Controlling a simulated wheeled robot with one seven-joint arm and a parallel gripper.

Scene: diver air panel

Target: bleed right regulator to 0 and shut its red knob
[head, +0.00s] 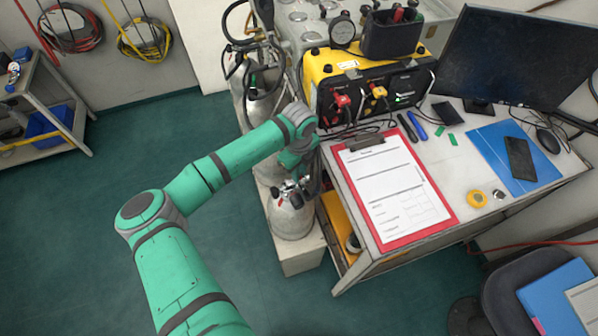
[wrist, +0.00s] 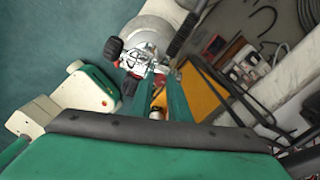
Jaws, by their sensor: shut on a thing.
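A grey cylinder (head: 292,218) stands upright below my arm's end, with a metal regulator and valve assembly (head: 294,190) on top. In the wrist view the assembly (wrist: 140,60) shows black knobs and small red parts; a black knob (wrist: 113,48) sticks out at the left. My gripper (wrist: 158,78) points at the assembly, its two green fingers close together and shut on a part of it. The fingers hide which part, and I cannot read any gauge. In the head view the wrist covers most of the gripper.
A table with a red clipboard (head: 395,190) stands close at right of the cylinder. A yellow and black panel box (head: 365,85) is on it behind. More cylinders (head: 262,100) stand behind my arm. Green floor (head: 90,200) at left is free.

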